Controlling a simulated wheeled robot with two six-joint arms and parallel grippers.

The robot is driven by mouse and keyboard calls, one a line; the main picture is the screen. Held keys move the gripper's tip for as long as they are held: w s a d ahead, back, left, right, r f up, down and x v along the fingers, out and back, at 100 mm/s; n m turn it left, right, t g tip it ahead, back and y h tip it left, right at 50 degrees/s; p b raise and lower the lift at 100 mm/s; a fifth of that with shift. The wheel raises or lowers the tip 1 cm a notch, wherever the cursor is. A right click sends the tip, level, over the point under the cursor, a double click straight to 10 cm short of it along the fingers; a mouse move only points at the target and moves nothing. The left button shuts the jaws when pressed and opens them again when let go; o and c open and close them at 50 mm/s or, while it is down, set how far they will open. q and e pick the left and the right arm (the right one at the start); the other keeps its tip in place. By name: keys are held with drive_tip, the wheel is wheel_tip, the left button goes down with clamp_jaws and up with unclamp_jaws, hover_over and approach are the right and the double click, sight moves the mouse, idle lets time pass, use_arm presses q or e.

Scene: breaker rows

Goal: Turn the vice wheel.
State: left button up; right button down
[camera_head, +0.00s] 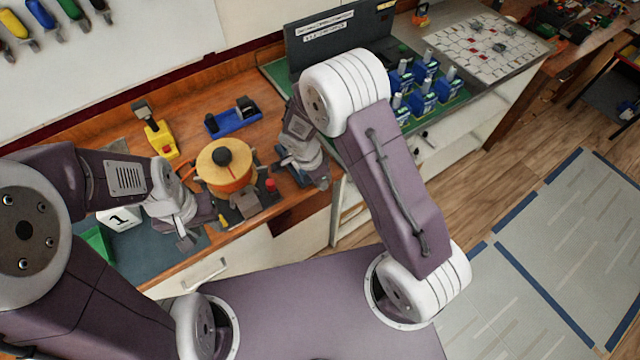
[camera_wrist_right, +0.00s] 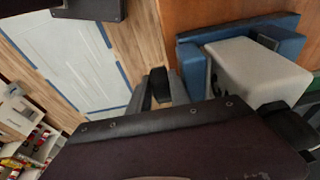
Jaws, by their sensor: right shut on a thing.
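The vice shows in the right wrist view as a blue body (camera_wrist_right: 190,72) with a pale grey block (camera_wrist_right: 255,70) on it. In the head view a bit of blue (camera_head: 287,156) shows beside my right wrist at the bench's front edge; the rest is covered by my arm. My right gripper (camera_wrist_right: 158,88) has its grey fingers on either side of a dark piece, which looks like part of the vice wheel. The wheel's full outline is hidden. My left gripper (camera_head: 190,238) hangs over the bench's front left; its finger gap is unclear.
An orange round pot-like thing (camera_head: 226,178) stands between my two grippers. A yellow tool (camera_head: 160,138) and a blue tape holder (camera_head: 233,118) lie behind it. Blue breakers (camera_head: 422,100) stand at right.

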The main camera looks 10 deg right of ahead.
idle(0.3)
drive_tip(key=c, duration=1.5)
unclamp_jaws()
